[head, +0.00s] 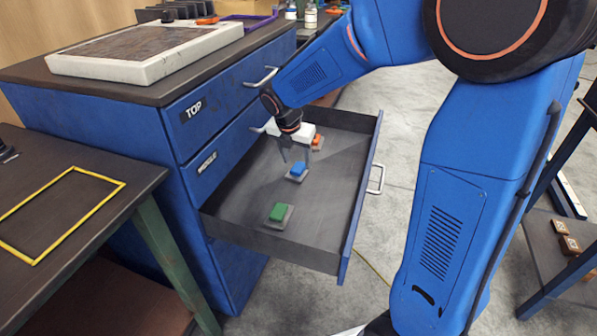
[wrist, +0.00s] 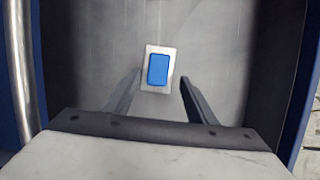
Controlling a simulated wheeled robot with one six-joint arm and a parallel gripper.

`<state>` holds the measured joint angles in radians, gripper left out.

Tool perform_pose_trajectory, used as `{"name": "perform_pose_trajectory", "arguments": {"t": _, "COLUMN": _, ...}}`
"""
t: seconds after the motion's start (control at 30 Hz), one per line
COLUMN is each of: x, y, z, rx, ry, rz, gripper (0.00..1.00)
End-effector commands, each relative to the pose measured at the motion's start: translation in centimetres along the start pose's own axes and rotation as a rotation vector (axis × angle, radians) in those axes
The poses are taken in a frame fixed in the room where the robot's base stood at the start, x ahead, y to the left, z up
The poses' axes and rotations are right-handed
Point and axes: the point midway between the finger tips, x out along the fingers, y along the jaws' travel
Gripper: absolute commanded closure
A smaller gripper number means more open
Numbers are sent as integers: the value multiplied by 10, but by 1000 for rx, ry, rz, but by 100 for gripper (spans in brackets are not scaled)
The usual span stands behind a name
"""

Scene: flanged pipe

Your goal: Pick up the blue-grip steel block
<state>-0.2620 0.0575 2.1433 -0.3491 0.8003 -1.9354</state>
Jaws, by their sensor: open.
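The blue-grip steel block (head: 298,171) lies in the open drawer (head: 245,215), between a green-grip block (head: 278,214) and an orange-grip block (head: 317,142). In the wrist view the block (wrist: 158,69) shows a blue top on a pale steel base, lying flat on the drawer floor. My gripper (head: 295,158) is open and points down into the drawer above the blue-grip block. In the wrist view the block lies ahead of and partly between the two fingers of my gripper (wrist: 158,84). No contact shows.
The drawer's walls stand close on both sides in the wrist view. The blue cabinet (head: 120,135) carries TOP and MIDDLE labels and a white-framed tray (head: 145,50) on top. A dark table (head: 60,195) with a yellow outline stands at the left.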

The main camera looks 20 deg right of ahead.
Motion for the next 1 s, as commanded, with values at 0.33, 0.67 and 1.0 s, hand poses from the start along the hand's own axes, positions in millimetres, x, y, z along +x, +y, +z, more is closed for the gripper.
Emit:
{"name": "perform_pose_trajectory", "arguments": {"t": 0.33, "x": 38, "y": 3, "z": 5, "rx": 0, "ry": 1, "rz": -2, "gripper": 48}}
{"name": "perform_pose_trajectory", "arguments": {"t": 0.67, "x": 38, "y": 4, "z": 5, "rx": 0, "ry": 0, "rz": -1, "gripper": 84}}
{"name": "perform_pose_trajectory", "arguments": {"t": 1.0, "x": 32, "y": 4, "z": 7, "rx": 1, "ry": -1, "rz": 1, "gripper": 90}}
